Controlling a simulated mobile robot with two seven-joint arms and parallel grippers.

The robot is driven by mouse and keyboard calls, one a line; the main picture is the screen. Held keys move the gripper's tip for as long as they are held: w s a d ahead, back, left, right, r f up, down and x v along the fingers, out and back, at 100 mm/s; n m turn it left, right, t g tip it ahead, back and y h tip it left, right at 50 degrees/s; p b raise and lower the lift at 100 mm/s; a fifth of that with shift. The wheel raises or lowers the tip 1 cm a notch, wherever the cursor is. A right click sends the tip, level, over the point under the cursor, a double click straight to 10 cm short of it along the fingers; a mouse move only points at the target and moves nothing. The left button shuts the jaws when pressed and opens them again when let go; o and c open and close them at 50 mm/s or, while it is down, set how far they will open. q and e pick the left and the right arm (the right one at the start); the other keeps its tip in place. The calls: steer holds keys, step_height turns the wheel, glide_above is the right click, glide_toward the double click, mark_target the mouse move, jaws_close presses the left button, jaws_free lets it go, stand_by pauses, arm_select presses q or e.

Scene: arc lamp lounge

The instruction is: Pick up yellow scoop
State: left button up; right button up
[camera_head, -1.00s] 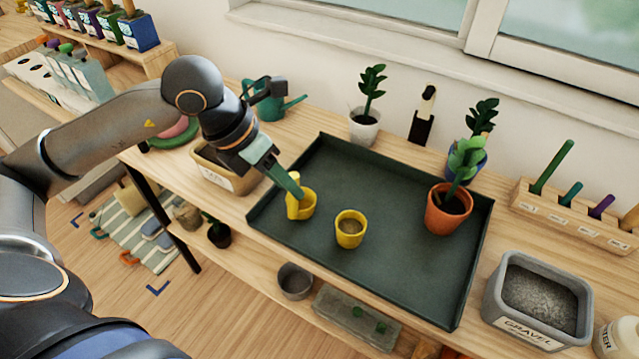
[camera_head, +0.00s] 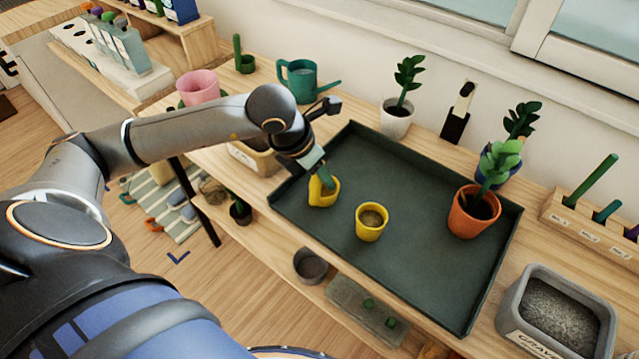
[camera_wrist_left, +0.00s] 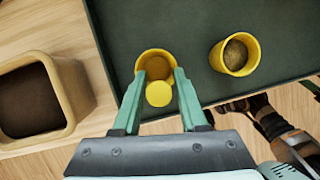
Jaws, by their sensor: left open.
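The yellow scoop (camera_head: 326,194) sits in the left part of the dark green tray (camera_head: 425,185). In the left wrist view the scoop (camera_wrist_left: 154,60) shows its round open cup, with its round yellow handle end (camera_wrist_left: 158,94) toward the camera. My left gripper (camera_head: 319,177) points down at the scoop from above. Its teal fingers (camera_wrist_left: 158,76) are open, one on each side of the handle; I cannot tell whether they touch it. In the head view the gripper hides part of the handle. My right gripper is not in view.
A yellow cup of soil (camera_head: 371,222) stands right of the scoop, with an orange potted plant (camera_head: 472,213) beyond. A wooden box of soil (camera_wrist_left: 74,85) lies left of the tray. A gravel bin (camera_head: 510,315) is at right. The tray's middle is clear.

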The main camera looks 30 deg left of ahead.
arm_select(q)
steer(key=shift+x, duration=1)
jaws_close()
